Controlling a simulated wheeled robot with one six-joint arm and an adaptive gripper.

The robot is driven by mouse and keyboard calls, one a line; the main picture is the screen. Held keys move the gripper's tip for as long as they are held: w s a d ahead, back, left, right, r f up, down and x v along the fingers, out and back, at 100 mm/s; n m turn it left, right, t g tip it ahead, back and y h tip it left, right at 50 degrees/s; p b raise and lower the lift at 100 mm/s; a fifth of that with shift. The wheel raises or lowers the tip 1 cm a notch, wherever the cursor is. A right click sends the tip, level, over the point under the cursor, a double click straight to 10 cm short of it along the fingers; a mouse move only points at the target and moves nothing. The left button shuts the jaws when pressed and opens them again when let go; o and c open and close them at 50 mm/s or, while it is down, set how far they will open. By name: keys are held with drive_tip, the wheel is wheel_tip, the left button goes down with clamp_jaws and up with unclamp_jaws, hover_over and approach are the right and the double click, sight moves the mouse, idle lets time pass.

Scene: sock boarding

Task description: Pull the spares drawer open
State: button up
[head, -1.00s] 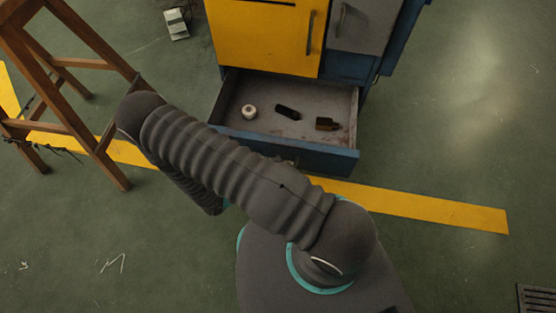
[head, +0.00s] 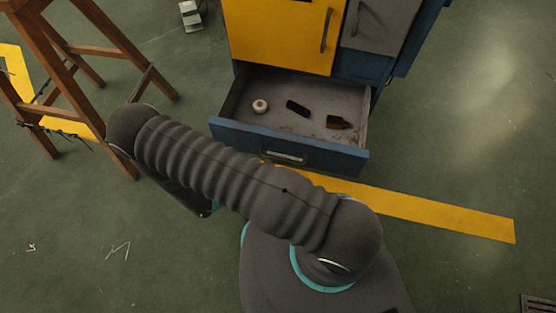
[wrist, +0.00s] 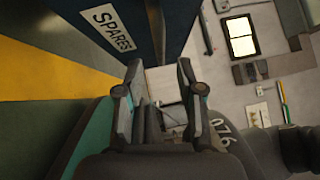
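The spares drawer (head: 335,158) is a blue-fronted bottom drawer and stands pulled out of the cabinet in the head view. Its handle (head: 283,157) shows clear on the front, with nothing gripping it. Inside lie a white round piece (head: 260,106) and two dark pieces (head: 298,108) (head: 338,122). In the wrist view a white SPARES label (wrist: 108,28) is on a dark blue panel at upper left. My gripper (wrist: 160,85) has its two fingers apart with nothing seen held between them. In the head view my arm hides the gripper.
The cabinet has a yellow door (head: 280,35) and a grey door (head: 375,25) above the drawer. A wooden stool (head: 75,70) stands to the left. A yellow floor stripe (head: 430,212) runs past the drawer.

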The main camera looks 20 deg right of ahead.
drive_tip(key=v, duration=0.6)
idle(0.5)
drive_tip(key=w+d+r+m+g+y+p, duration=0.1)
drive_tip(key=d+r+m+g+y, duration=0.2)
drive_tip(key=r+m, duration=0.5)
drive_tip(key=w+d+r+m+g+y+p, duration=0.15)
drive_tip(key=r+m+y, duration=0.3)
drive_tip(key=r, duration=0.45)
drive_tip(key=d+r+m+g+y, duration=0.1)
drive_tip(key=r+m+g+y, duration=0.3)
drive_tip(key=r+m, duration=0.45)
drive_tip(key=s+d+r+m+t+y+p, duration=0.1)
drive_tip(key=s+d+r+m+t+y, duration=0.1)
drive_tip(key=r+m, duration=0.3)
drive_tip(key=s+d+r+m+t+y+p, duration=0.1)
drive_tip(key=s+d+r+m+t+y, duration=0.1)
drive_tip(key=r, duration=0.7)
drive_tip(key=s+d+r+m+t+y+p, duration=0.1)
drive_tip(key=s+d+r+m+t+y, duration=0.2)
drive_tip(key=r+m+t, duration=0.2)
wheel_tip(320, 180, up, 2)
drive_tip(key=m, duration=0.4)
drive_tip(key=shift+s+r+t, duration=0.25)
drive_tip(key=shift+s+t, duration=0.1)
drive_tip(key=shift+s, duration=0.05)
